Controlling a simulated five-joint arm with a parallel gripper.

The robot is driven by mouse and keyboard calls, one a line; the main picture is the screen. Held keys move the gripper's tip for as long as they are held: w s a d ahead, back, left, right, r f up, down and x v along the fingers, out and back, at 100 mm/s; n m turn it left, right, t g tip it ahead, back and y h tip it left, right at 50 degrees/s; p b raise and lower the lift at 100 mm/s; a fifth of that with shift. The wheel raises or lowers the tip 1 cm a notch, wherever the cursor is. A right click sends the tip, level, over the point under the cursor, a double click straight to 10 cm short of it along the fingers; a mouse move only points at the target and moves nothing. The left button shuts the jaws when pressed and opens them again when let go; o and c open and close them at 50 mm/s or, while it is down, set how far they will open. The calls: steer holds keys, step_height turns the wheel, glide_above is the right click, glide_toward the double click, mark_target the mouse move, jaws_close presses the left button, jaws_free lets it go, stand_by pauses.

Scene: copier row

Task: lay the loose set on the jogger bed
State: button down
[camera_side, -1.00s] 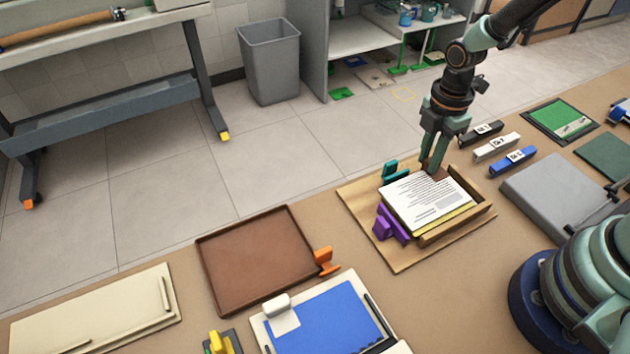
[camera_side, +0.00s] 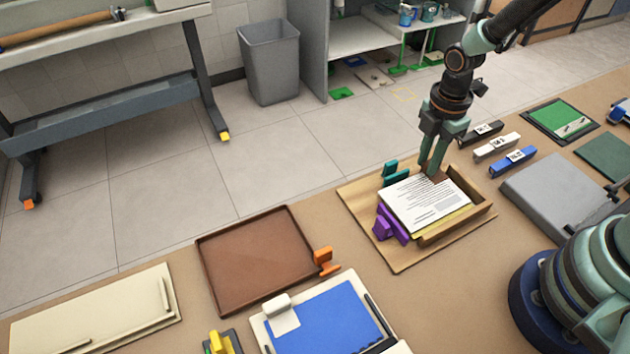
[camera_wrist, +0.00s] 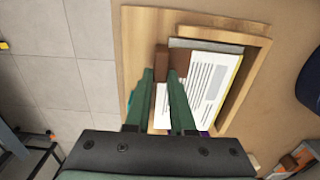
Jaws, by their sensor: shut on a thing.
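The loose set (camera_side: 422,203), white printed sheets, lies low over the wooden jogger bed (camera_side: 405,262), inside its raised walls. The set also shows in the wrist view (camera_wrist: 207,85), beside the bed's bare wood (camera_wrist: 140,28). A yellow layer shows along the set's front edge. My gripper (camera_side: 431,170) is at the set's far edge, shut on a brown piece (camera_side: 437,177) there. In the wrist view my gripper (camera_wrist: 166,75) covers part of the sheets. Whether the set fully touches the bed is hidden.
Teal (camera_side: 397,177) and purple (camera_side: 392,228) blocks stand along the bed's left side. A brown tray (camera_side: 258,262) is to the left. Black, white and blue bars (camera_side: 512,162) and a grey machine (camera_side: 550,190) stand to the right.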

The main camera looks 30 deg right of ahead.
steer(key=c, duration=0.7)
jaws_free()
steer(key=s+d+r+m+t, duration=0.1)
steer(key=r+m+t, duration=0.1)
steer(key=r+m, duration=0.4)
steer(key=s+d+r+m+t, duration=0.1)
steer(key=s+r+m, duration=0.1)
steer(key=r+m, duration=0.4)
steer(key=s+d+r+m+t, duration=0.1)
steer(key=r+m+t, duration=0.1)
steer(key=r+m, duration=0.4)
steer(key=shift+s+r+t, duration=0.15)
steer(key=shift+r, duration=0.8)
steer(key=shift+s+r+t, duration=0.15)
steer(key=shift+r, duration=0.8)
